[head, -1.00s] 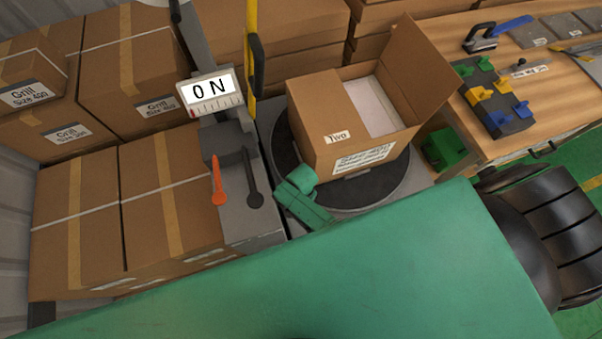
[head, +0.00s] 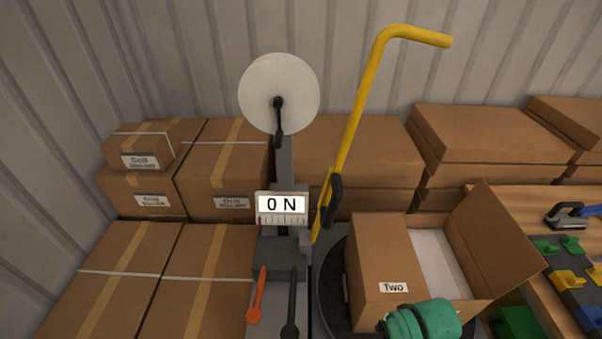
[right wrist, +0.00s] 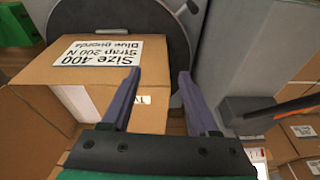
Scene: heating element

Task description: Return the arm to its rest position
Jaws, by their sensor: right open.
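My right gripper (right wrist: 160,78) shows in the right wrist view. Its two purple-grey fingers are apart with nothing gripped between them. The open carton marked "Two" (head: 380,255) stands on the dark round turntable (head: 328,285). In the right wrist view the carton (right wrist: 40,75) lies beyond and to the left of the fingers, its white label upside down; I cannot tell the exact gap. A green part of my arm covers the carton's lower front in the head view. My left gripper is not in view.
The strapping machine has a white reel (head: 279,93), a gauge reading 0 N (head: 282,206), an orange lever (head: 257,295) and a black lever (head: 291,303). A yellow bent pole (head: 362,105) rises beside it. Stacked cartons (head: 125,275) fill the left. A workbench (head: 555,300) stands right.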

